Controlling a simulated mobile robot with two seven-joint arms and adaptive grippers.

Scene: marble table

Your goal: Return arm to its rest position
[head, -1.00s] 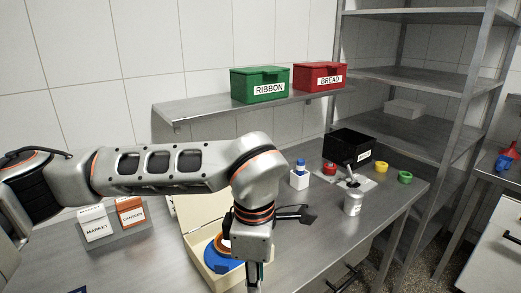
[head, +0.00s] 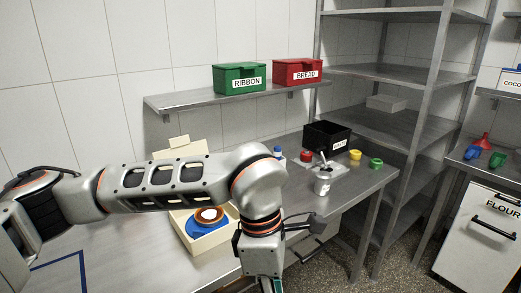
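My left arm comes in from the left and stretches across the table, bent at the elbow. Its end points down. My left gripper (head: 275,286) is mostly cut off by the bottom edge of the head view, so its fingers do not show. My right arm and gripper are not in view. Beneath the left arm, a cream box (head: 212,245) stands open on the metal table (head: 120,255), with a blue and brown round thing (head: 208,220) inside. The arm covers part of this box.
A black bin (head: 328,136), a white can (head: 322,186), a red item (head: 306,155), a yellow cup (head: 355,154) and a green cup (head: 376,163) stand at the table's right end. Green (head: 239,78) and red (head: 297,71) boxes sit on the wall shelf.

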